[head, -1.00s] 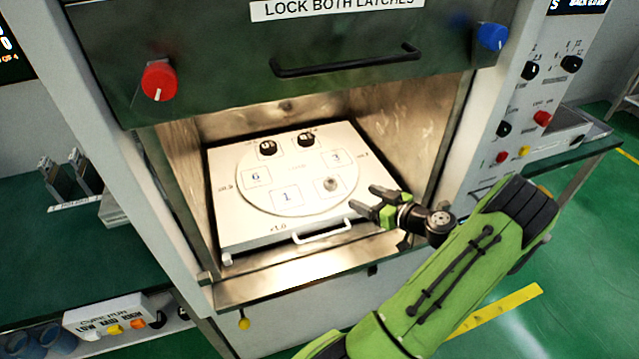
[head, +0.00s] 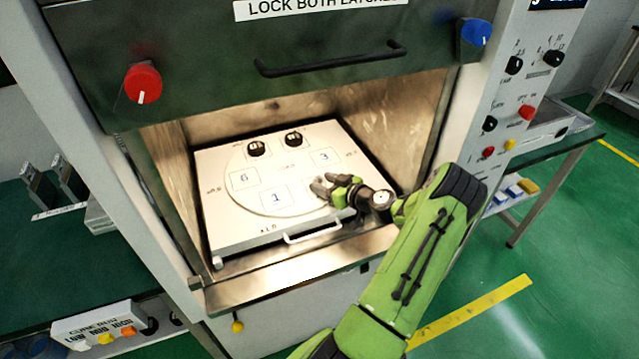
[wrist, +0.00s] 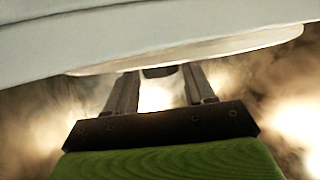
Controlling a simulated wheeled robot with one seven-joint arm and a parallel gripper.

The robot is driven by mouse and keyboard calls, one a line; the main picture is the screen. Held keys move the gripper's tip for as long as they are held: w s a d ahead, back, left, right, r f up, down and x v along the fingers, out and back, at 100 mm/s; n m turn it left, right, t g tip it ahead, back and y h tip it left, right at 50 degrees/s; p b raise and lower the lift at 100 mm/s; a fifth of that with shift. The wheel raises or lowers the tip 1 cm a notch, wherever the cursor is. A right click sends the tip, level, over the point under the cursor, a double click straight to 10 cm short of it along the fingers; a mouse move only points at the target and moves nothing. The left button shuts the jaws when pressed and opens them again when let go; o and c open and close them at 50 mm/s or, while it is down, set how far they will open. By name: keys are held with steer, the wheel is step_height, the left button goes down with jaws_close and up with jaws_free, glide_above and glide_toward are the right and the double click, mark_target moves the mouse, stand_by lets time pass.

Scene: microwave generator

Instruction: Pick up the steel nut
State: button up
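My gripper (head: 322,183) is inside the lit chamber, low over the right front part of the round turntable (head: 252,204). Its two fingers stand apart. In the head view the fingers cover the spot where the small grey steel nut stood, so I cannot make the nut out there. In the wrist view my gripper (wrist: 160,84) shows both fingers spread. A small dark piece, apparently the steel nut (wrist: 158,72), shows between the fingertips against the turntable edge. I cannot see either finger touching it.
The turntable lies on a white tray (head: 240,247) with a front handle (head: 313,233). The raised dark door (head: 270,35) hangs above, and chamber walls close in both sides.

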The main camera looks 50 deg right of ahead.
steer(key=c, duration=0.8)
step_height(320, 180, up, 10)
steer(key=shift+r+p, duration=0.1)
steer(key=shift+p, duration=0.5)
steer(key=shift+c, duration=0.2)
